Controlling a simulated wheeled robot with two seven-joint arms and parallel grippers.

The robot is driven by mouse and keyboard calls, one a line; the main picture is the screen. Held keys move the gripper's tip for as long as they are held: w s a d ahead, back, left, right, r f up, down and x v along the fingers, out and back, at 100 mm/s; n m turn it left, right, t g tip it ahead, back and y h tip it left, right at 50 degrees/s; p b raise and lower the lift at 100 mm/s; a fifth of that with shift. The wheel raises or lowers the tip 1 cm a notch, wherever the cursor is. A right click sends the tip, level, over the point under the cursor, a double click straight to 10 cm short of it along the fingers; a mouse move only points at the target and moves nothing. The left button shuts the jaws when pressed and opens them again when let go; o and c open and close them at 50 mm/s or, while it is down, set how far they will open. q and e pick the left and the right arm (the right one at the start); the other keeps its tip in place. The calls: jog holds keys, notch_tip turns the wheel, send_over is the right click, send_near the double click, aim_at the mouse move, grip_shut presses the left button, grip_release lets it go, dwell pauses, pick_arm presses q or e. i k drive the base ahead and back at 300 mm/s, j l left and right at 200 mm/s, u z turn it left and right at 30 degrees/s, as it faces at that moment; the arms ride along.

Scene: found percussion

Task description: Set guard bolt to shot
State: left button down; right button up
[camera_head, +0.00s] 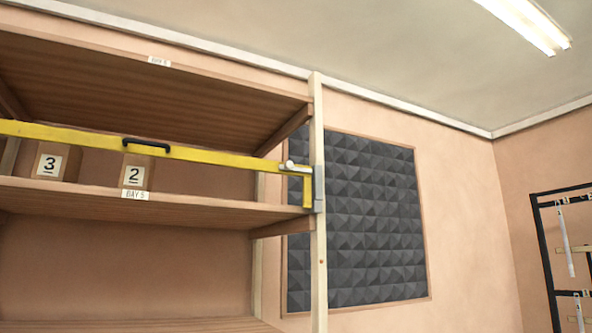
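A yellow guard bar (215,157) runs across the front of a wooden shelf bay, with a black handle (146,144) on it. At its right end a small silver bolt (296,168) with a pale knob lies by a grey metal bracket (318,189) on the pale upright post. I cannot tell from this distance whether the bolt reaches into the bracket. Neither of my grippers shows in the head view.
Boxes marked 3 (49,165) and 2 (134,176) stand on the shelf (220,209) behind the bar, above a "BAY 5" label. A dark foam panel (360,220) hangs on the wall at right. A black rack (545,250) stands at the far right edge.

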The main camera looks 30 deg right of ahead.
aim_at(289, 165)
jog(key=i+l+z, duration=0.15)
jog(key=i, duration=0.75)
